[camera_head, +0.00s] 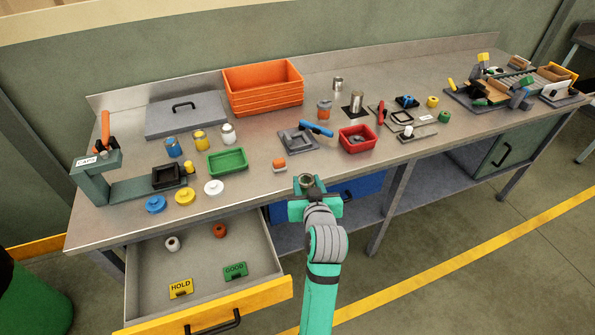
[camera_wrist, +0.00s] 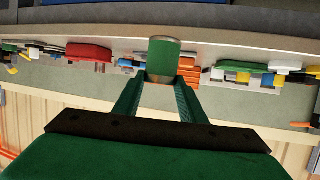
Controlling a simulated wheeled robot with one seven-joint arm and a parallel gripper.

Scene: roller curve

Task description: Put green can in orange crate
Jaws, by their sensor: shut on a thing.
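The orange crate (camera_head: 264,101) stands at the back of the steel bench, left of the middle. My gripper (camera_head: 307,192) is at the bench's front edge, to the front and right of the crate. It is shut on the green can; in the head view only the can's round metallic top (camera_head: 306,180) shows clearly. In the wrist view, which is upside down, the green can (camera_wrist: 164,57) sits between the fingertips of my gripper (camera_wrist: 162,80). Orange slats, likely the crate (camera_wrist: 189,76), show beyond it. The crate's inside floor is hidden.
A red bin (camera_head: 356,139), a grey fixture with a blue handle (camera_head: 299,140) and an orange-topped jar (camera_head: 279,164) stand near my gripper. A green tray (camera_head: 227,162) and several paint-like jars stand to the left. An open drawer (camera_head: 205,262) juts out below the bench.

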